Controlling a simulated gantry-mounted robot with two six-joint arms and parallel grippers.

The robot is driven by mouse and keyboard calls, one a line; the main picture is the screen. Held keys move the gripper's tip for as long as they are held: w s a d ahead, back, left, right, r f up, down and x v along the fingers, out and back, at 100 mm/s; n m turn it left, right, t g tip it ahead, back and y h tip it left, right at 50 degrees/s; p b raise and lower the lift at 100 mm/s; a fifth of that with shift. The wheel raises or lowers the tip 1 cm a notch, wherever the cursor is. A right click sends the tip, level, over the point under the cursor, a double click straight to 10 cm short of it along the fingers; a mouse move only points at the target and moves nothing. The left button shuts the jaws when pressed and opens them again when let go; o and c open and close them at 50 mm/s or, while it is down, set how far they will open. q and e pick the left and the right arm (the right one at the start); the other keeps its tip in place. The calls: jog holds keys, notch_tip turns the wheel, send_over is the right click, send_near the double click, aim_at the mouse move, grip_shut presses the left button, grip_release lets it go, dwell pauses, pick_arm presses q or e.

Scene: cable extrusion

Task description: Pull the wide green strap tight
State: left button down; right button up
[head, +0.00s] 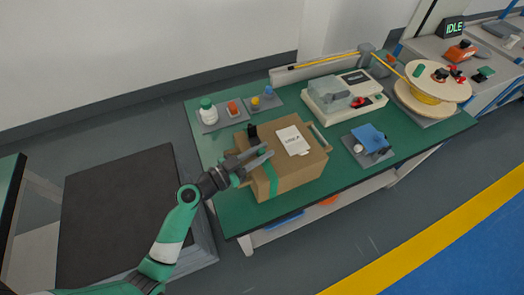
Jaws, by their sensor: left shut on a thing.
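The wide green strap (270,179) runs down the near side of a brown cardboard box (295,173) that stands on the green worktable. My left gripper (262,155) reaches in from the left over the box's left part. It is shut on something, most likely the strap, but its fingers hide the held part. How taut the strap is cannot be told at this size. A white label (292,140) lies on the box top, and a small black piece (252,132) stands at its back left edge. My right gripper is not in view.
A white machine with a clear cover (343,95) stands behind the box. A large spool with yellow cable (434,88) is at the back right. Small trays with bottles (208,112) sit at back left. A blue cloth (369,137) lies on a grey tray to the right.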

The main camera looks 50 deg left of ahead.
aim_at(269, 170)
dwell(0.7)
pick_arm(q)
jog(key=d, duration=0.1)
jog(key=s+d, duration=0.1)
jog(key=d, duration=0.2)
jog(key=shift+s+d+p, duration=0.25)
jog(key=shift+s+p, duration=0.1)
jog(key=shift+p, duration=0.05)
jog(key=shift+s+d, duration=0.1)
jog(key=shift+d, duration=0.15)
jog(key=shift+a, duration=0.2)
jog(key=c, duration=0.7)
grip_release()
jog(key=shift+s+a+b, duration=0.25)
jog(key=shift+s, duration=1.65)
jog(key=shift+s+a+b, duration=0.3)
jog(key=shift+s, duration=1.55)
jog(key=shift+s+a+b, duration=0.25)
jog(key=shift+s, duration=1.65)
